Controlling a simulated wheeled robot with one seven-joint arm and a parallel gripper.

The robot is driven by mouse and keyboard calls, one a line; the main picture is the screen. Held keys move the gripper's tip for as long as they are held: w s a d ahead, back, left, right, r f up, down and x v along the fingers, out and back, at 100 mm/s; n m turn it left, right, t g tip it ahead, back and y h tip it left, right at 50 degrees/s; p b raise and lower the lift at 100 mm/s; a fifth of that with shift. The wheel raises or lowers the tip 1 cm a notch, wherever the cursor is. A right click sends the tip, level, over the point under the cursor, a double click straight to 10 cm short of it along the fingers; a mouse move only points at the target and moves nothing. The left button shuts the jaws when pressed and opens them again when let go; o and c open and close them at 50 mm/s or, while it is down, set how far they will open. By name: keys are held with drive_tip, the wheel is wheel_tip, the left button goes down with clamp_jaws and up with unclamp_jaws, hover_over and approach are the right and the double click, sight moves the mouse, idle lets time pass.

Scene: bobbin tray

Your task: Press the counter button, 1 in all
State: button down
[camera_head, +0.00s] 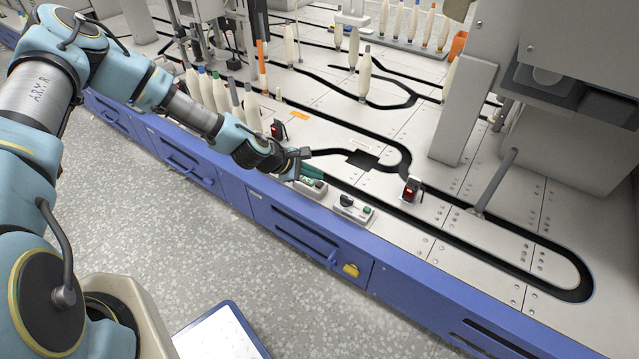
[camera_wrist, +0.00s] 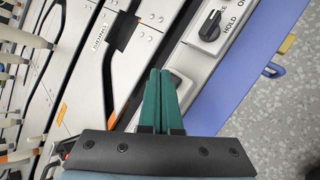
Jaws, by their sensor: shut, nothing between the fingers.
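My gripper (camera_head: 318,177) is shut and empty, with its green fingers side by side, over a small pale box (camera_head: 313,188) near the table's front edge. In the wrist view the fingertips (camera_wrist: 160,72) lie in front of a pale box (camera_wrist: 186,88), of which only part shows beside them. The counter button itself is hidden behind the fingers, and I cannot tell whether they touch it.
A switch box (camera_head: 353,209) with a black knob, marked HOLD in the wrist view (camera_wrist: 208,30), stands just right of my gripper. A red-lit black unit (camera_head: 411,190) stands farther right. Several bobbins (camera_head: 220,95) stand left and behind. The front right tabletop is mostly clear.

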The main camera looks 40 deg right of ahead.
sight(315, 185)
drive_tip(key=shift+f, duration=0.15)
drive_tip(key=shift+f, duration=0.25)
drive_tip(key=shift+f+b, duration=0.45)
idle(0.8)
drive_tip(key=shift+r, duration=0.15)
drive_tip(key=shift+r+p, duration=0.75)
wheel_tip(315, 185, up, 5)
drive_tip(key=p, duration=0.4)
idle(0.3)
drive_tip(key=shift+a, duration=0.1)
idle(0.7)
